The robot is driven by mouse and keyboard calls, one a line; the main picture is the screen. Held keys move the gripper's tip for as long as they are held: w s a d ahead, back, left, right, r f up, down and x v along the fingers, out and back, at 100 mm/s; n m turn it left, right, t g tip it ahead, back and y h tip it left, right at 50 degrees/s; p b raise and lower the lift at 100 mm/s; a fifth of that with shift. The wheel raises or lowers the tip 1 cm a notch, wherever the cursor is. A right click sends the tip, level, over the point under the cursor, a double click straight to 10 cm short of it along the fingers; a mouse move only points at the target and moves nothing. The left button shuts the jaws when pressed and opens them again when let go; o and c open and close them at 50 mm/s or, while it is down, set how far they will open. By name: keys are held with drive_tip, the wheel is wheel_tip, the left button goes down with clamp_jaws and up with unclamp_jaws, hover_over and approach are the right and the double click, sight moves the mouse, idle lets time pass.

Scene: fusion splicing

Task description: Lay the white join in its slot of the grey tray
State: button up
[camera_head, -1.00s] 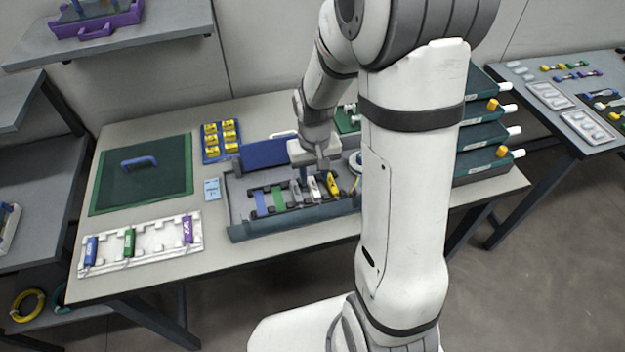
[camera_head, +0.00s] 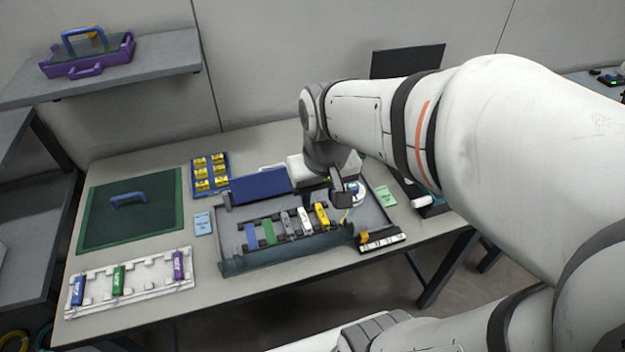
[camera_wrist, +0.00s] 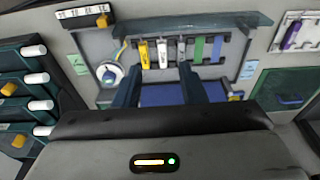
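The white join (camera_head: 305,220) lies in a dark rack between the grey join (camera_head: 289,226) and the yellow join (camera_head: 322,214). The rack stands in a grey tray (camera_head: 228,262) with a dark teal front wall. The white join also shows in the wrist view (camera_wrist: 162,54), between my finger lines but beyond the tips. My gripper (camera_wrist: 158,72) is open with nothing between its fingers. In the head view, my gripper (camera_head: 341,197) hangs behind and right of the yellow join. My arm hides part of the tray's right side.
A pale slotted tray (camera_head: 150,275) at front left holds blue, green and purple joins, with empty slots between. A blue block (camera_head: 261,186) stands behind the rack. A round white reel (camera_wrist: 109,73) lies beside it. Stacked teal drawers (camera_wrist: 20,85) show in the wrist view.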

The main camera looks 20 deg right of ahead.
drive_tip(key=s, duration=0.3)
drive_tip(key=shift+s+a+r+t, duration=0.1)
drive_tip(key=shift+s+r+t, duration=0.2)
drive_tip(key=shift+s+r, duration=0.1)
drive_tip(key=shift+w, duration=0.1)
idle(0.9)
